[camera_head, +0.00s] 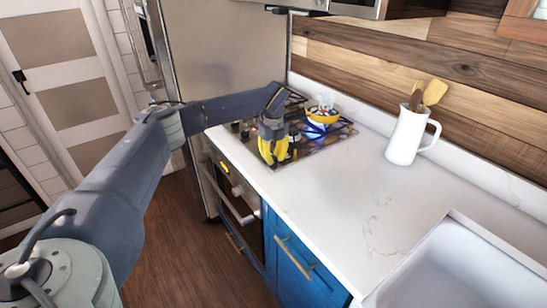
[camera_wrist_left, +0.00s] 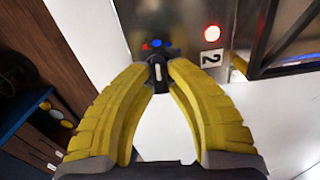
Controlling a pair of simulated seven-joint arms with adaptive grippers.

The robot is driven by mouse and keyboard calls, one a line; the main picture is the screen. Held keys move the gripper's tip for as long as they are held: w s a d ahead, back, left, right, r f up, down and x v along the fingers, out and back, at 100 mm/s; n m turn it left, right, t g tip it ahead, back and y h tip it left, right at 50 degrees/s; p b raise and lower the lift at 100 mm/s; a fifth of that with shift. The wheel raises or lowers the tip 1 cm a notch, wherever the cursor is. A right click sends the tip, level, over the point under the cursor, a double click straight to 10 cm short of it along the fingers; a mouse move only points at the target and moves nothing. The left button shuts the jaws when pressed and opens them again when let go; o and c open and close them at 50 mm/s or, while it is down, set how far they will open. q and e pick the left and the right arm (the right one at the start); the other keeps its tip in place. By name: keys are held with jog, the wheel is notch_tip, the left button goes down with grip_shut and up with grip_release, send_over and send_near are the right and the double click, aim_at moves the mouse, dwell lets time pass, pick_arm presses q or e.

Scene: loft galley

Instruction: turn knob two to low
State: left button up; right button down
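My left gripper (camera_head: 272,158) points down at the front edge of the hob (camera_head: 340,134). In the left wrist view its yellow fingertips (camera_wrist_left: 159,70) are on either side of a small black knob with a white mark, knob two (camera_wrist_left: 158,74), and appear closed on it. A label reading "2" (camera_wrist_left: 211,58) and a glowing red light (camera_wrist_left: 212,34) are to the right of the knob. Small red and blue marks (camera_wrist_left: 156,44) lie just beyond it. In the head view the gripper hides this knob. My right gripper is out of view.
A yellow patterned pot (camera_head: 322,116) steams over a lit blue flame (camera_head: 314,131). Other dark knobs (camera_head: 245,133) stand left of the gripper. A white jug (camera_head: 407,137) with wooden utensils is on the right. The counter (camera_head: 330,190) between hob and sink (camera_head: 455,270) is clear.

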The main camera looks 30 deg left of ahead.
aim_at(273, 156)
pick_arm(q)
grip_shut()
jog(key=m, duration=0.4)
jog(key=shift+a+m, duration=0.1)
jog(key=shift+m, duration=0.2)
jog(key=m, duration=0.4)
jog(key=shift+s+m, duration=0.1)
jog(key=shift+m, duration=0.6)
jog(key=o, duration=0.5)
grip_release()
jog(key=shift+o, duration=0.4)
notch_tip(273, 156, up, 12)
